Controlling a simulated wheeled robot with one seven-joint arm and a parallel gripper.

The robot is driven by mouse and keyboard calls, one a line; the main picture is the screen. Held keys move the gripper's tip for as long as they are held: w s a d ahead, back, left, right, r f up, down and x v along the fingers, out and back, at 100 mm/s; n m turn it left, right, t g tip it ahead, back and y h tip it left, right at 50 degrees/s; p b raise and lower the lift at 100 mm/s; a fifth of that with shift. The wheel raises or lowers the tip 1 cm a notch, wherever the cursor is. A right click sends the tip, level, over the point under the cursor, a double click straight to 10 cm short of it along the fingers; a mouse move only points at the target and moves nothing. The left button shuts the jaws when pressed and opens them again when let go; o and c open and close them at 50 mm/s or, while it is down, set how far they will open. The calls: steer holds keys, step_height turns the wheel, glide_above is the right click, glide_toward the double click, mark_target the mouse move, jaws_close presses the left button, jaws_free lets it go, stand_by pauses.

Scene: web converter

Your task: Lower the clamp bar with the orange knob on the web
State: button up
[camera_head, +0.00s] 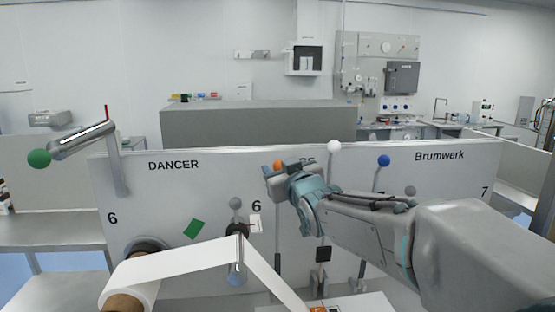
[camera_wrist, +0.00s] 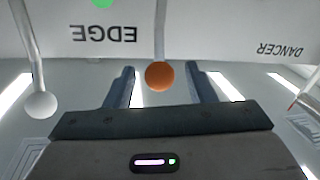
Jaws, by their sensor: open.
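The orange knob (camera_head: 278,164) tops a thin upright lever at the machine's grey panel, just beyond my gripper's tip. In the wrist view the orange knob (camera_wrist: 159,75) lies between my two open fingers, near their tips, on its rod. My gripper (camera_head: 270,174) is open around the knob; the fingers (camera_wrist: 160,85) show clear gaps on both sides, with no visible contact. The white web (camera_head: 185,262) runs from a roll at the lower left over a roller and down to the right. The clamp bar itself is not clearly visible, partly behind my arm.
A white knob (camera_head: 334,147) and a blue knob (camera_head: 383,160) stand on levers to the right. A green knob (camera_head: 39,158) ends a metal arm at the left. A grey knob (camera_head: 235,203) sits on the panel (camera_head: 130,190). My arm covers the panel's right middle.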

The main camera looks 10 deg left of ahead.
steer(key=shift+p+x, duration=0.35)
steer(key=shift+x, duration=1.25)
jaws_close()
